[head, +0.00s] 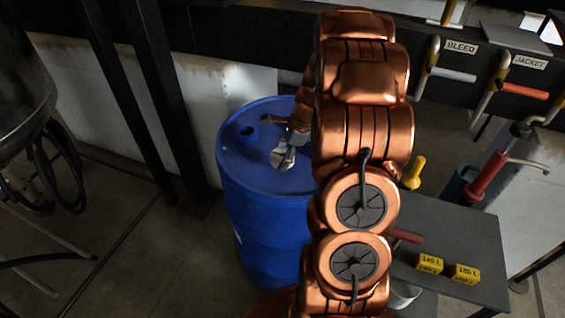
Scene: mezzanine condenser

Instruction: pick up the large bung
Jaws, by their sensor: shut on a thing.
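The blue drum (265,215) stands upright left of my arm. My gripper (283,156) is low over the middle of the drum top, right of that fitting. It is shut on a small pale piece at the drum top, which looks to be the large bung (279,161). The piece is small and partly hidden by the fingers. I cannot tell whether it touches the drum top. My copper-coloured arm hides the right part of the drum.
A grey table (460,235) at the right holds yellow marked blocks (430,263). Behind it are a red-handled pump (487,178) and a rail with BLEED and JACKET valve handles. Dark posts (150,80) and a white wall stand behind the drum.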

